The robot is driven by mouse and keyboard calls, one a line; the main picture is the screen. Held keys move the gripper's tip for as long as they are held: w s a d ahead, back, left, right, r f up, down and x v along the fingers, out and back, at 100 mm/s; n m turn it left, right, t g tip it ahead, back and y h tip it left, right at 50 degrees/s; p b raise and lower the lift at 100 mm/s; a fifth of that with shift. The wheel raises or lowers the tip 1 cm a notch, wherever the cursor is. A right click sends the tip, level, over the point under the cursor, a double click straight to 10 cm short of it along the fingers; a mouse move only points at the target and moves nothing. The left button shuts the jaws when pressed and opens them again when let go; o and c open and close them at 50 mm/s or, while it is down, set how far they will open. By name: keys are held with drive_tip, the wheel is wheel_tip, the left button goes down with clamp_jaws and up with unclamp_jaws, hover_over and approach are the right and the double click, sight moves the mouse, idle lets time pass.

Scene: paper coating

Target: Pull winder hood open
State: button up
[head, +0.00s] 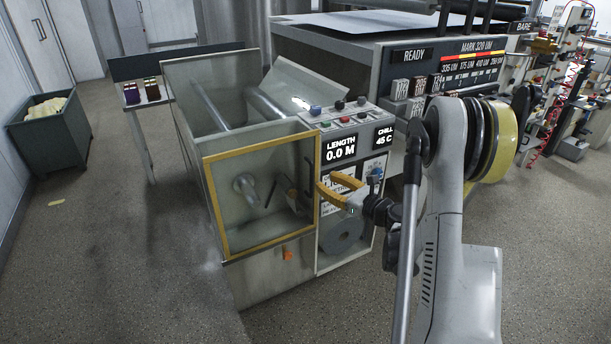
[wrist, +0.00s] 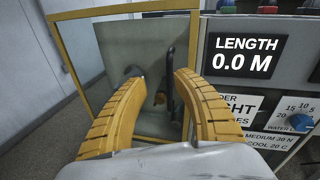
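The winder hood is a clear panel in a yellow frame (head: 233,256) on the front of the grey winder. It stands upright against the front opening and looks shut; its frame also shows in the wrist view (wrist: 140,8). A dark bar handle (head: 290,190) is at its right side; in the wrist view the handle (wrist: 171,75) appears between the fingertips, close to the right finger. My gripper (head: 325,180) has yellow ribbed fingers, spread apart with nothing held, just right of the hood frame. In the wrist view the gripper (wrist: 160,80) points at the panel. I cannot tell whether a finger touches the handle.
A control panel with a LENGTH 0.0 M display (head: 341,148) is right of the hood, close to my gripper. An orange knob (head: 287,254) sits below the frame. A dark bin (head: 45,130) stands far left.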

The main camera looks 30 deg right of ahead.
drive_tip(key=w, duration=0.3)
drive_tip(key=w+f+m+b, duration=0.1)
drive_tip(key=w, duration=0.2)
drive_tip(key=w+m+t, duration=0.1)
drive_tip(key=w, duration=0.2)
drive_tip(key=shift+w+a+f+b, duration=0.2)
drive_tip(key=shift+a+b, duration=0.1)
drive_tip(key=shift+b, duration=0.1)
clamp_jaws()
